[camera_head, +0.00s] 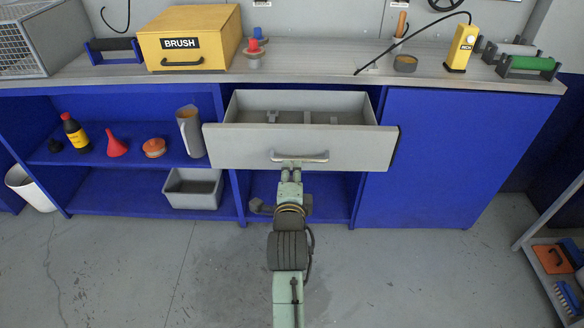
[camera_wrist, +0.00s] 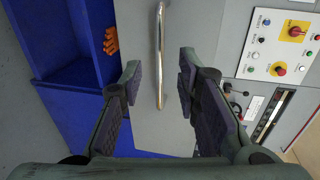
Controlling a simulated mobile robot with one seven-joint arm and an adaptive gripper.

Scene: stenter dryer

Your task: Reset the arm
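My arm reaches up from the bottom centre of the head view. My gripper (camera_head: 291,168) is at the front of a grey drawer (camera_head: 240,145), just under its metal bar handle (camera_head: 300,156). The drawer is pulled out of the blue workbench, and dividers show inside it. In the wrist view my gripper (camera_wrist: 158,82) is open, with a gap on both sides of the handle (camera_wrist: 159,45). The handle runs upright in that picture, in line with the gap between the fingers. I cannot tell how deep it sits between them. Nothing is held.
The worktop (camera_head: 340,62) above carries a yellow BRUSH box (camera_head: 190,38) and a yellow device (camera_head: 460,48). Left shelves hold a bottle (camera_head: 75,132), a red funnel (camera_head: 116,145), a jug (camera_head: 190,130) and a grey bin (camera_head: 192,188). A blue panel (camera_head: 450,150) stands right. Floor in front is clear.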

